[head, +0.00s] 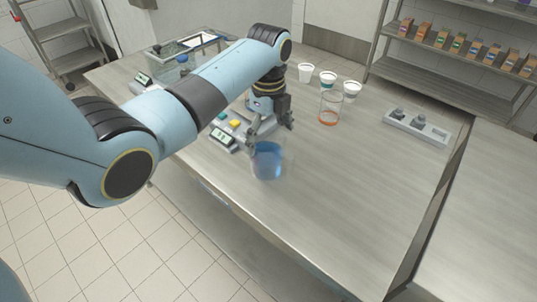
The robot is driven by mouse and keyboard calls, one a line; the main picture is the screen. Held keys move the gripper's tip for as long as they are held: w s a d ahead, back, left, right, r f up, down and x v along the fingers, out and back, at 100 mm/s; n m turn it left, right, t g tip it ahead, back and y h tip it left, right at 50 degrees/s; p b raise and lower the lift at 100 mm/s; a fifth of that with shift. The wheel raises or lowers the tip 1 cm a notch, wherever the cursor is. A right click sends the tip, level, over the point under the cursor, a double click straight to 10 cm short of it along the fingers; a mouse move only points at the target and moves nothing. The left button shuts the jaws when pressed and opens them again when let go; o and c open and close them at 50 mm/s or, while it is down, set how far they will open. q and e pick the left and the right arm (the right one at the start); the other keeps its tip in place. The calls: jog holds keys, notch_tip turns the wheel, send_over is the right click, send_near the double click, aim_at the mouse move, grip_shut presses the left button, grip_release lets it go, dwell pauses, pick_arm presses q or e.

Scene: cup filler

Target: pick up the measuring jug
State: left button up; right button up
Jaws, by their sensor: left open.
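A clear vessel with blue contents, which looks like the measuring jug (267,162), stands upright on the steel table, near its front edge. My left gripper (268,136) is open at its back rim, fingers pointing down towards it. The gripper partly overlaps the rim, and I cannot tell whether they touch. A second clear vessel (329,107) with a little orange liquid stands further back to the right. My right gripper does not show.
White cups (327,79) stand along the back edge. A grey holder (417,128) lies at the right. A device with a display and coloured buttons (222,136) is left of the jug. The table front right (350,210) is clear.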

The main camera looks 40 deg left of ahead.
pick_arm(q)
jog(key=shift+f, duration=1.2)
jog(key=c, duration=1.1)
jog(key=shift+c, duration=1.1)
jog(key=shift+r, duration=0.25)
